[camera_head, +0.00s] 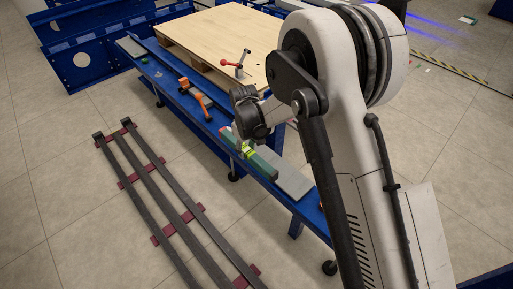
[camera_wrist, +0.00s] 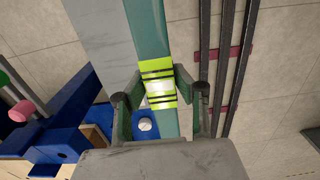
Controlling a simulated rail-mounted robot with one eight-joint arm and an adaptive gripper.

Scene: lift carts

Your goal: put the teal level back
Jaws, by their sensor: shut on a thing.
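The teal level (camera_head: 265,168) is a long teal bar with a yellow-green band, lying along the front edge of the blue shelf (camera_head: 220,120) in the head view. In the wrist view the level (camera_wrist: 147,30) runs up from between the fingers. My gripper (camera_wrist: 160,86) is shut on it at the yellow-green band with black stripes. In the head view my gripper (camera_head: 241,148) is partly hidden by the wrist. A grey flat bar (camera_head: 292,180) lies beside the level on the shelf. I cannot tell whether the level touches the shelf.
An orange tool (camera_head: 196,97) lies farther along the shelf. A red-handled clamp (camera_head: 236,65) stands at the wooden board's (camera_head: 222,32) edge. Long dark rails (camera_head: 160,190) on maroon crosspieces lie on the floor to the left. Tiled floor lies between shelf and rails.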

